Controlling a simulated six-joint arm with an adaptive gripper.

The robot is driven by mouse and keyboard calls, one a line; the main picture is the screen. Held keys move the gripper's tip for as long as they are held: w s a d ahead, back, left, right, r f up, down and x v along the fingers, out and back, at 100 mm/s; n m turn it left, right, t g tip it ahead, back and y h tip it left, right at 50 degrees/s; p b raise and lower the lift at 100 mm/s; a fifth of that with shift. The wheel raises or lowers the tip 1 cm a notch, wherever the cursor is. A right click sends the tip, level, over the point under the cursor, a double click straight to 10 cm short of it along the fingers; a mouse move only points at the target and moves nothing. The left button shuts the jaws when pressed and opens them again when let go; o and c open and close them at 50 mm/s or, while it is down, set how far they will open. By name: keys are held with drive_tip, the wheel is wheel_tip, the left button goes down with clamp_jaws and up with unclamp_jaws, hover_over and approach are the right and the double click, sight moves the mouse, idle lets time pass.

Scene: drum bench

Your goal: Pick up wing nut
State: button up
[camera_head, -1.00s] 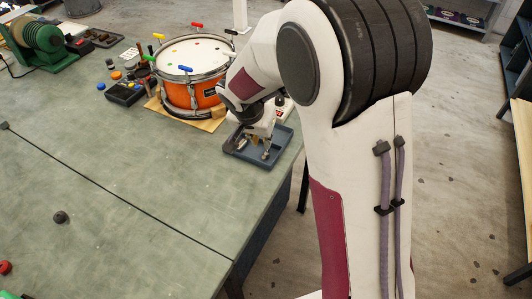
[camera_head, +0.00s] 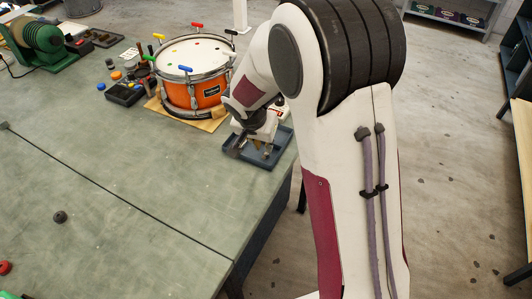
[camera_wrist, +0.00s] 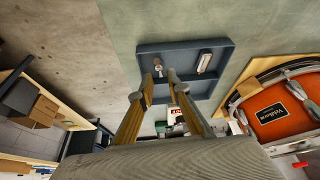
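The blue-grey tray (camera_wrist: 222,47) lies on the bench. It also shows at the bench's right edge in the head view (camera_head: 283,140). In the wrist view a small metal piece (camera_wrist: 158,67), perhaps the wing nut, lies in the tray's left part; its shape is too small to be sure. A longer metal piece (camera_wrist: 204,62) lies in the right part. My gripper (camera_wrist: 162,82) is open, its two fingers apart with nothing seen between them. Its tips point at the small piece from the near side. In the head view my gripper (camera_head: 259,148) is over the tray, partly hidden by my wrist.
An orange drum (camera_head: 196,94) on a wooden board stands left of the tray, close to my wrist. A dark parts box (camera_head: 125,94) and coloured caps lie further left. The front of the bench is mostly clear.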

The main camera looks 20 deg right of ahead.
sight(265, 152)
drive_tip(key=shift+x, duration=2.2)
drive_tip(key=shift+d+r, duration=0.1)
clamp_jaws()
